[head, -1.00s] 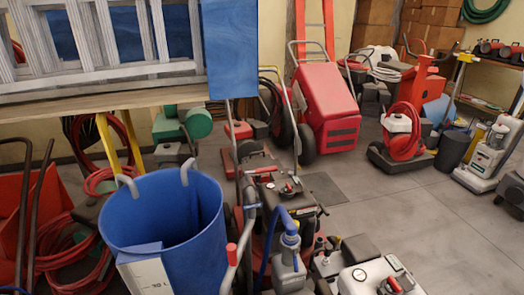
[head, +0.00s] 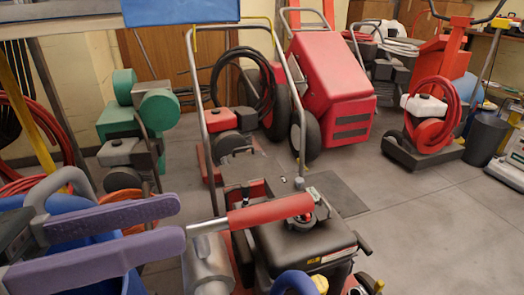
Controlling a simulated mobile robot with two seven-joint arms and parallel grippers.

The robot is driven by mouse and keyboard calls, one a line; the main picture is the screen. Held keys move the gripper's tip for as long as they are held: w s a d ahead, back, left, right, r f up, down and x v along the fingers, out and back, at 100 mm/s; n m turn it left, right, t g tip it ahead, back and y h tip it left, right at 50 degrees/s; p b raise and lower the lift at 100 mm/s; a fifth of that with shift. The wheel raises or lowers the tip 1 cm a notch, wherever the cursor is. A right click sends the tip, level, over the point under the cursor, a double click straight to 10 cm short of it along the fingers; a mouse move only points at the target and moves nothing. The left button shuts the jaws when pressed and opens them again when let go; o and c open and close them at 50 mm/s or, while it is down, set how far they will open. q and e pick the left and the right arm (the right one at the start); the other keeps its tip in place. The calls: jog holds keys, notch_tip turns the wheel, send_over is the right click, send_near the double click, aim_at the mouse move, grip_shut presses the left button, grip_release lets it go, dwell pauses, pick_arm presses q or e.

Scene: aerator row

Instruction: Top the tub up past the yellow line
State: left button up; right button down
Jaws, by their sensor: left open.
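The blue tub (head: 120,282) is at the bottom left of the head view, mostly covered by my left gripper and cut off by the frame edge. Its inside, any water level and a yellow line cannot be seen. My left gripper (head: 182,223) has two purple fingers, spread apart with nothing between them, in front of the tub. Just right of its fingertips is a red-gripped lever (head: 270,213) joined to a silver metal pipe (head: 208,268). The lever points right and slightly up. My right gripper is not in view.
A black-topped machine (head: 305,240) stands right of the lever, with a blue hose (head: 294,281) at the bottom edge. Behind are a tall metal-framed cart, green motors (head: 155,110) and a red wheeled machine (head: 325,85). Grey floor is open at the right.

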aim_at(271, 204)
pick_arm(q)
jog(key=shift+f+m+g, duration=0.3)
jog(key=shift+f+m, duration=0.15)
jog(key=shift+m, duration=0.15)
jog(key=shift+d, duration=0.15)
jog(key=x, duration=0.3)
jog(key=p+x, duration=0.1)
jog(key=x, duration=0.5)
jog(key=shift+s+d+r, duration=0.15)
jog(key=shift+s+d, duration=0.15)
jog(key=shift+c, duration=0.2)
grip_shut()
